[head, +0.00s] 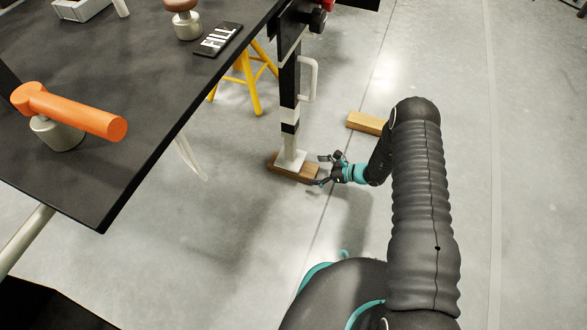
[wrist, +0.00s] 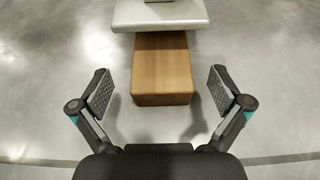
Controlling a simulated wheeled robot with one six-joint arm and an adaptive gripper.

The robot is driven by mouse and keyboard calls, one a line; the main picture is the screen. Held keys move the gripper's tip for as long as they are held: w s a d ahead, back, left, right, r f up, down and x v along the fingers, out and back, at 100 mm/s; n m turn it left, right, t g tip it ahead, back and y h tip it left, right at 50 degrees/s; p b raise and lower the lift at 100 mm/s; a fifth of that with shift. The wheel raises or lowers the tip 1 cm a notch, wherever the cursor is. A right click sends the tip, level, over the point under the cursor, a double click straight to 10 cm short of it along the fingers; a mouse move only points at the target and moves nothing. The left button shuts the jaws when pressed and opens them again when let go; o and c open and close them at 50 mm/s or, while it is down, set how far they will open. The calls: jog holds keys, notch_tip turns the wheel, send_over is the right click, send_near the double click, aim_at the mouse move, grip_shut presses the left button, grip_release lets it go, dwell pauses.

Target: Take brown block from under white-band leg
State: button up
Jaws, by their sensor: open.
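The brown block (head: 307,175) lies flat on the floor at the foot of a black leg with a white band (head: 289,127). The leg's pale foot plate (head: 291,160) is over part of the block; I cannot tell whether they touch. In the wrist view the near end of the brown block (wrist: 162,75) sticks out from under the foot plate (wrist: 160,15), and its far part is hidden. My gripper (head: 326,170) is to the right of the block, low near the floor. In the wrist view my gripper (wrist: 160,92) is open, with one finger on each side of the block's near end, apart from it.
A lighter wooden block (head: 367,123) lies on the floor behind my gripper. A yellow stand (head: 247,85) is behind the leg. The dark table (head: 110,110) holds an orange-handled tool (head: 70,110) and a black sign (head: 218,39). Open floor lies at the right.

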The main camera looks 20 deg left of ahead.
aim_at(305, 169)
jog(key=shift+b+x, duration=0.3)
jog(key=shift+x, duration=2.9)
jog(key=shift+w, duration=0.1)
jog(key=c, duration=1.4)
jog(key=shift+r, duration=0.1)
jog(key=shift+c, duration=0.2)
